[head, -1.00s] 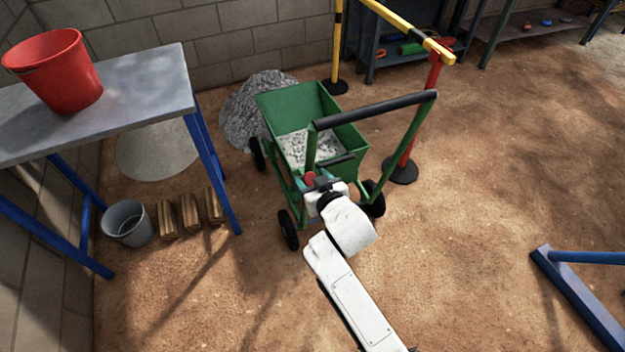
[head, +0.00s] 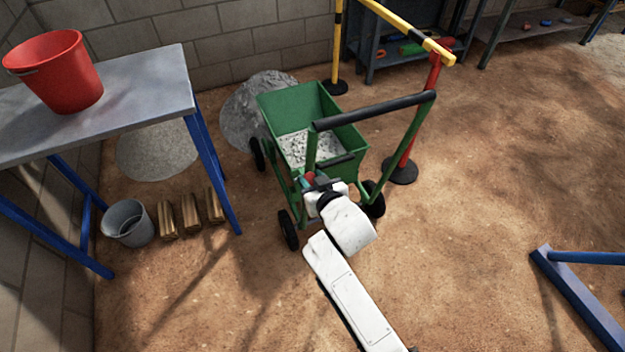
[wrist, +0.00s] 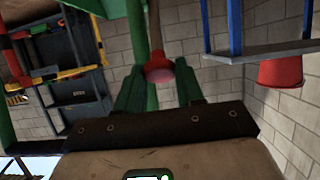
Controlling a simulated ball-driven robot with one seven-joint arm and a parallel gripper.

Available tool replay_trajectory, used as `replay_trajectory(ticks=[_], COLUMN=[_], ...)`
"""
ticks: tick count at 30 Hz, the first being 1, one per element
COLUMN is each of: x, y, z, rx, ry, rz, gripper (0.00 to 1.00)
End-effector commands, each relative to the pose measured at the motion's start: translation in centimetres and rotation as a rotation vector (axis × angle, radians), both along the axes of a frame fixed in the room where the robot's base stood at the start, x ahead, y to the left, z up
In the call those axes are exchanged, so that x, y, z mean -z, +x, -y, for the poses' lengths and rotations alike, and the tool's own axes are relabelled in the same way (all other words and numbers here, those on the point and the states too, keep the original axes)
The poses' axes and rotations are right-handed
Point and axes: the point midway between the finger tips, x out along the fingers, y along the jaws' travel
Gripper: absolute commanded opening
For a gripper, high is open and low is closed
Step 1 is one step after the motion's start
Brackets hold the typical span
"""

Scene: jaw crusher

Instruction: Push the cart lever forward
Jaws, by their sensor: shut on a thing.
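The green cart (head: 345,128) stands on the dirt floor with grey gravel in its bin and a black push bar (head: 375,110) across its raised handle. The lever's red knob (head: 308,178) is at the cart's near left side, mostly hidden by my gripper (head: 311,181). In the wrist view the red knob (wrist: 160,71) sits between the two green fingers of my gripper (wrist: 160,80), which are shut on it. A rod runs up from the knob there. The lever's lower end and pivot are not clear in the head view.
A blue-legged table (head: 120,112) with a red bucket (head: 58,72) stands at left. A grey bucket (head: 128,222) and wooden blocks (head: 190,215) are below it. A red-and-yellow barrier post (head: 407,150) stands close right of the cart. Open dirt lies at right.

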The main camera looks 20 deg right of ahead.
Motion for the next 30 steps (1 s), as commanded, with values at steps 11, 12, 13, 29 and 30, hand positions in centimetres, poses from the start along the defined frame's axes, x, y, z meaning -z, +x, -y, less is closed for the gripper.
replay_trajectory(ticks=[11,12,13,29,30], x=[-1.5,-1.4,-1.4,-1.2,-1.2], y=[1.4,1.5,1.5,1.6,1.6], z=[0.1,0.1,0.1,0.1,0.0], rx=[0.004,0.003,0.002,0.000,0.000], ry=[0.001,0.001,0.000,0.000,0.000], rz=[-0.111,-0.118,-0.122,-0.127,-0.127], gripper=[0.00,0.00,0.00,0.52,0.56])
